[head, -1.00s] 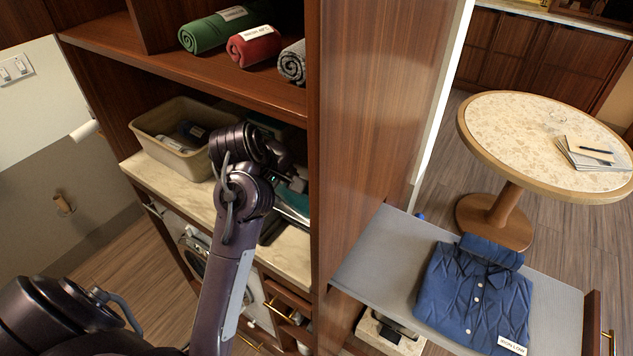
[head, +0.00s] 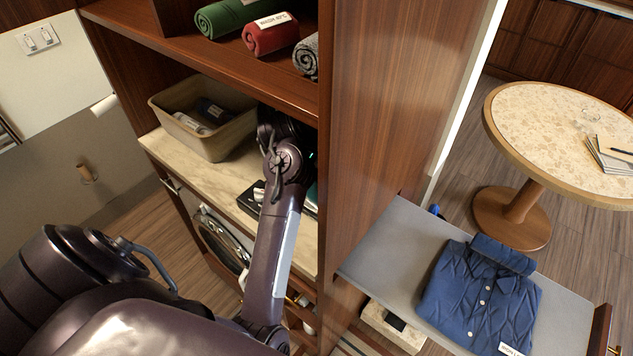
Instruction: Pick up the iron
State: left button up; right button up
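The iron is mostly hidden; only a teal and grey sliver (head: 311,196), which may be part of it, shows to the right of my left arm on the marble counter of the niche. A dark flat tray or plate (head: 249,203) lies at the counter's front beside the arm. My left arm comes in from the lower left and reaches into the niche. Its gripper is hidden behind the wrist and in shadow, so I cannot see its fingers or whether it touches the iron. My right gripper is out of view.
A beige bin (head: 212,140) with items stands left of my arm. Rolled towels, including a red one (head: 270,34), lie on the shelf (head: 205,55) above. A wooden panel (head: 375,100) bounds the niche on the right. A folded blue shirt (head: 478,295) lies on a grey board (head: 390,245).

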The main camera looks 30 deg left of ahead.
pick_arm(q)
jog(key=shift+w+f, duration=0.1)
jog(key=shift+f, duration=0.05)
grip_shut()
dwell(1.3)
